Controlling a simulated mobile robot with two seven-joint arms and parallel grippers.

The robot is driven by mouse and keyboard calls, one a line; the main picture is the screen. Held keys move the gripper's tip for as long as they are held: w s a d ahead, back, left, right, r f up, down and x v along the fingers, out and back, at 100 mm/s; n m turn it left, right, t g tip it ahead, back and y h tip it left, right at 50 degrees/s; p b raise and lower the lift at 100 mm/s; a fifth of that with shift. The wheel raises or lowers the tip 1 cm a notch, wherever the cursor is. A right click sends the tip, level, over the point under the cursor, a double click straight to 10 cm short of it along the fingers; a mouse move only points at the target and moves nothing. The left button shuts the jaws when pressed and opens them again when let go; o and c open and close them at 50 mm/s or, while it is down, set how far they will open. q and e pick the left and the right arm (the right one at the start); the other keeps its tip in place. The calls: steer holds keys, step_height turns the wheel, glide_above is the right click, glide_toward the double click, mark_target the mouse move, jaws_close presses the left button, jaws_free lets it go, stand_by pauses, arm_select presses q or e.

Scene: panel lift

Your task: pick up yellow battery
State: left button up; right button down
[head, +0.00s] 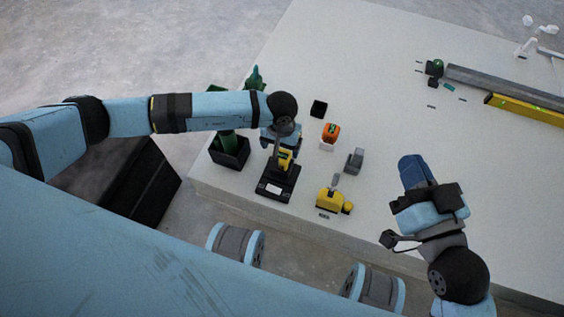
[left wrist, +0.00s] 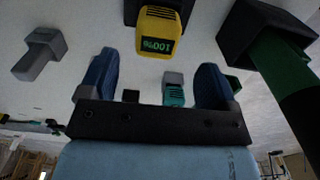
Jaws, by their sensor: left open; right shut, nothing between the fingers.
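The yellow battery (head: 286,158) sits in a black charger (head: 273,188) near the table's front left edge. In the left wrist view the battery (left wrist: 158,30) has a black front with a green "100%" display, and the charger shows only in part at the top. My left gripper (head: 281,140) is above the battery, partly hiding it in the head view. Its blue fingers (left wrist: 158,66) are open, apart and empty, with the battery just beyond their tips. My right gripper (head: 417,172) is shut and empty over the table, right of the charger.
A black bin with a green bottle (head: 230,148) stands left of the charger. An orange battery-like block (head: 331,130), a grey holder (head: 354,160), a black block (head: 318,108) and a yellow-black tool (head: 329,199) lie to the right. A long yellow level (head: 525,107) lies at far right.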

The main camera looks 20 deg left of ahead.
mark_target(282, 155)
arm_select(q)
steer(key=f+b, duration=0.1)
steer(key=f, duration=0.2)
steer(key=f+b, duration=0.1)
steer(key=f, duration=0.2)
steer(key=shift+s+d+b, duration=0.1)
steer(key=shift+d+b, duration=0.1)
steer(key=shift+b, duration=0.1)
arm_select(e)
steer(key=shift+n+g, duration=0.3)
steer(key=shift+g, duration=0.6)
step_height(282, 155, down, 4)
steer(key=shift+a+f, duration=0.1)
steer(key=shift+a, duration=0.05)
arm_select(q)
steer(key=c, duration=1.1)
steer(key=shift+r, duration=0.1)
